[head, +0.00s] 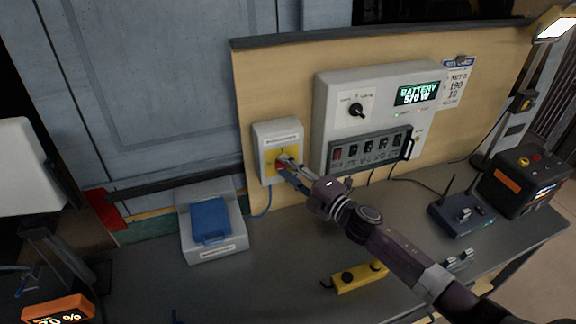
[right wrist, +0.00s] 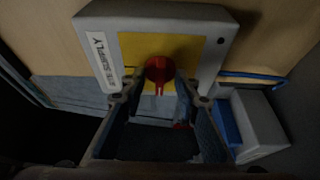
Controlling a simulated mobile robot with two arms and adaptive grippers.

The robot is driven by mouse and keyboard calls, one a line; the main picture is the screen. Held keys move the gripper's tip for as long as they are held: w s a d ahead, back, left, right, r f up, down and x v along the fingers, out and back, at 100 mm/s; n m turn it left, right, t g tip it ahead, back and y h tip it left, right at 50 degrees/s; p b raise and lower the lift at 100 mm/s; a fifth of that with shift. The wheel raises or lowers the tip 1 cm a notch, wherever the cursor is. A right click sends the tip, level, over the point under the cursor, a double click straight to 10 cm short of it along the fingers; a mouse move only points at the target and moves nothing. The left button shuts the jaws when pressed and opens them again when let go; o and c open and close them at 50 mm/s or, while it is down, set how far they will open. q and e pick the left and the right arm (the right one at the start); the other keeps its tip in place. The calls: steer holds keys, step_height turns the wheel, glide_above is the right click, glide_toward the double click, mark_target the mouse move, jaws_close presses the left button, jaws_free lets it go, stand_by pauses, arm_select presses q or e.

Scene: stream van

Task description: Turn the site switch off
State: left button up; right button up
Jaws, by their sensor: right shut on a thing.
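The site switch is a grey box (head: 290,133) with a yellow plate and a red knob, fixed to the wooden panel. In the right wrist view the box (right wrist: 205,27) fills the top, with the yellow plate (right wrist: 205,48) and the red knob (right wrist: 158,69) in its middle. My right gripper (head: 284,164) reaches the switch from the lower right. Its fingers (right wrist: 161,88) are shut on the red knob, one on each side. In the head view the gripper hides most of the knob. The switch's on or off marks cannot be read. My left gripper is not in view.
A grey control unit (head: 330,92) with a lit battery display is just right of the switch. A blue pad on a grey stand (head: 212,248) is below left. A router (head: 447,222), a black box (head: 520,190) and a yellow block (head: 352,284) are on the grey worktop (head: 280,260).

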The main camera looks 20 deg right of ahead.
steer(key=shift+f, duration=0.15)
stand_by(0.3)
steer(key=o, duration=1.1)
steer(key=v, duration=1.2)
steer(key=shift+s, duration=0.1)
